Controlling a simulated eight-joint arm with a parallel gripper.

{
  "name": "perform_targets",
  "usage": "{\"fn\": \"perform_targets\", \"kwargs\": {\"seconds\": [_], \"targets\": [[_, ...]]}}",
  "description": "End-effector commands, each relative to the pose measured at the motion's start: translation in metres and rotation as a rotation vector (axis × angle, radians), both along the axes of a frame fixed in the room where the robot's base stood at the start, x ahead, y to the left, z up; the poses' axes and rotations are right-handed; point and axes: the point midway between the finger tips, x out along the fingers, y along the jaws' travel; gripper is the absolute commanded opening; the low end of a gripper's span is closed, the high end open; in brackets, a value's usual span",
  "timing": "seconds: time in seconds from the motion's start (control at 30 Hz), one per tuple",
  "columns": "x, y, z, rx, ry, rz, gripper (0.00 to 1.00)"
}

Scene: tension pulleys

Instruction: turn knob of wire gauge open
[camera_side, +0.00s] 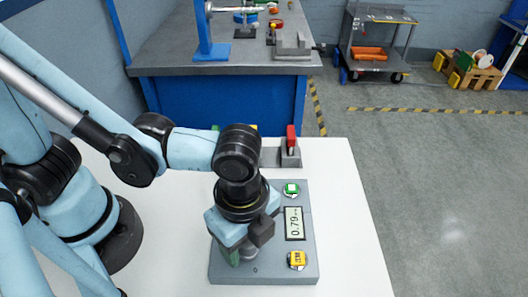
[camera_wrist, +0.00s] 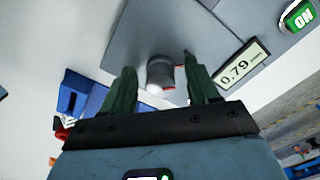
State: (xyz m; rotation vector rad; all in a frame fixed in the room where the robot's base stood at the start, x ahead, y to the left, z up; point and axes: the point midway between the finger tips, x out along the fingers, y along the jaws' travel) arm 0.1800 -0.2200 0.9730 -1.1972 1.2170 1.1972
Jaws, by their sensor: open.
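The wire gauge (camera_side: 265,270) is a flat grey box on the white table, with a display (camera_side: 294,223) reading 0.79. It has a green button (camera_side: 291,190) and a yellow button (camera_side: 297,260). In the wrist view the gauge body (camera_wrist: 190,25) shows behind my fingers, with the display (camera_wrist: 241,67) at right. A short dark grey knob (camera_wrist: 160,73) with a red mark appears between my fingertips. My gripper (camera_wrist: 157,66) is open, with one green finger on each side of the knob; contact is not clear. In the side view my gripper (camera_side: 240,252) is over the gauge's left part and hides the knob.
A grey fixture with a red handle (camera_side: 290,143) stands behind the gauge. The white table (camera_side: 345,235) is clear to the right. A blue workbench (camera_side: 225,100) with tools stands beyond, and a cart (camera_side: 375,45) is at the far right.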

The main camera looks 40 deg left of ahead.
Motion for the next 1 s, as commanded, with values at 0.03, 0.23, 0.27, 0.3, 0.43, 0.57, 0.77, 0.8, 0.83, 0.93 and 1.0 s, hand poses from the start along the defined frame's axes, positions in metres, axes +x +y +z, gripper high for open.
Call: {"fn": "perform_targets", "kwargs": {"seconds": [0.03, 0.23, 0.27, 0.3, 0.43, 0.57, 0.77, 0.8, 0.83, 0.93, 1.0], "targets": [[0.0000, 0.0000, -0.0002, 0.000, 0.000, 0.000, 0.60], [0.0000, 0.0000, 0.0000, 0.000, 0.000, 0.000, 0.55], [0.0000, 0.0000, 0.0000, 0.000, 0.000, 0.000, 0.51], [0.0000, 0.0000, 0.0000, 0.000, 0.000, 0.000, 0.44], [0.0000, 0.0000, 0.0001, 0.000, 0.000, 0.000, 0.25], [-0.0001, 0.0000, 0.0001, 0.000, 0.000, 0.000, 0.05], [-0.0001, 0.0001, 0.0001, 0.001, 0.000, 0.014, 0.04], [-0.0002, 0.0001, 0.0001, 0.001, 0.000, 0.024, 0.04], [-0.0002, 0.0001, 0.0001, 0.001, 0.001, 0.033, 0.04], [-0.0003, 0.0001, 0.0000, 0.001, 0.001, 0.075, 0.04], [-0.0004, 0.0000, -0.0001, 0.001, 0.000, 0.116, 0.04]]}}
